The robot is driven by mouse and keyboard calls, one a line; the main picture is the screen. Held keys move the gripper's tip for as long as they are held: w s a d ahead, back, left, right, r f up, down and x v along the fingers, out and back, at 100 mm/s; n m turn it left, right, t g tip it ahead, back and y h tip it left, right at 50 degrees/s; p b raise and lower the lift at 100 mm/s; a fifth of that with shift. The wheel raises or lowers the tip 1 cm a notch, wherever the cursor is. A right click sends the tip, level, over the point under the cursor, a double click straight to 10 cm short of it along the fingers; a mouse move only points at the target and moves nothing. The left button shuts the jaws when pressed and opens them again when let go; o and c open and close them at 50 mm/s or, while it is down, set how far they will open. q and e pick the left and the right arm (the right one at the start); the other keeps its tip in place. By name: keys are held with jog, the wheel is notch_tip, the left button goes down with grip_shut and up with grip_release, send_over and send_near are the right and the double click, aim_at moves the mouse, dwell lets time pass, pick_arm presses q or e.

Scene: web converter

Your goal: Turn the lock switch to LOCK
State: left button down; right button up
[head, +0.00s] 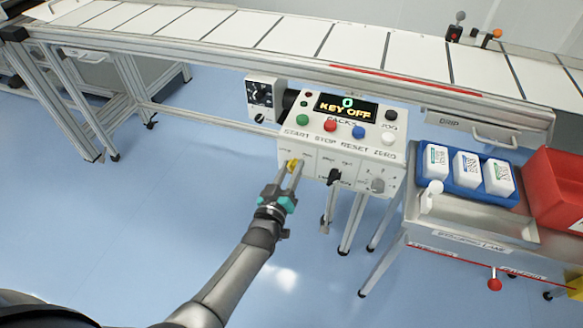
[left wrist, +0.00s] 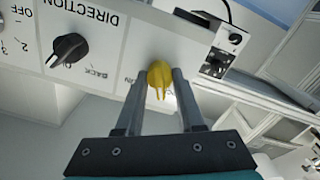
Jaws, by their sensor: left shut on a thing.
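My right gripper is out of view.
Colored buttons (head: 330,125) line the box's sloped top. A grey knob (head: 377,185) is at its right. The floor (head: 200,190) at left is clear.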

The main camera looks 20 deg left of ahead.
pick_arm(q)
jog(key=shift+n, duration=1.9)
jog(key=c, duration=0.7)
grip_release()
jog(key=shift+o, duration=0.8)
